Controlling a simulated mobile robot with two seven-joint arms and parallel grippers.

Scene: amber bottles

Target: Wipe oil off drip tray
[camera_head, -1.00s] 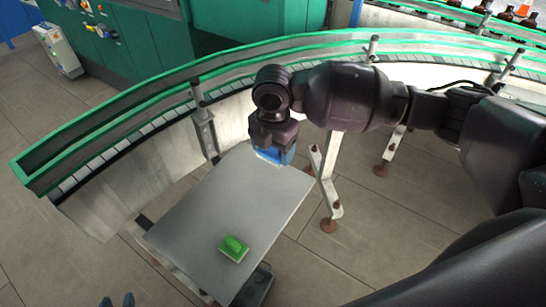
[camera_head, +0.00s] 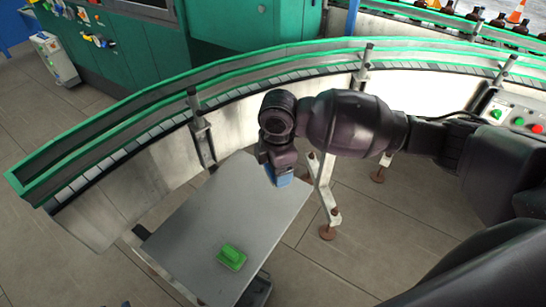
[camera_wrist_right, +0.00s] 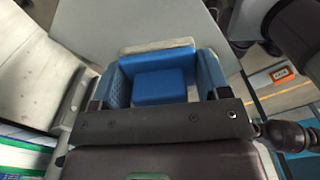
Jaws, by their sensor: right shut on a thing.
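A flat grey metal sheet (camera_head: 205,220), probably the drip tray, lies below the curved conveyor. I see no clear oil on it. My right gripper (camera_head: 279,178) is over its far right edge, shut on a blue block (camera_wrist_right: 160,86). In the right wrist view the block sits between the blue fingers, with a whitish pad edge (camera_wrist_right: 157,46) beyond it. I cannot tell whether the pad touches the sheet. A small dark tip at the bottom edge may be my left gripper (camera_head: 125,303).
A conveyor (camera_head: 155,120) with green rails curves behind the sheet. Its support leg (camera_head: 326,195) stands just right of the sheet. A control box with buttons (camera_head: 515,118) is at the right. Tiled floor is open in front and to the right.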

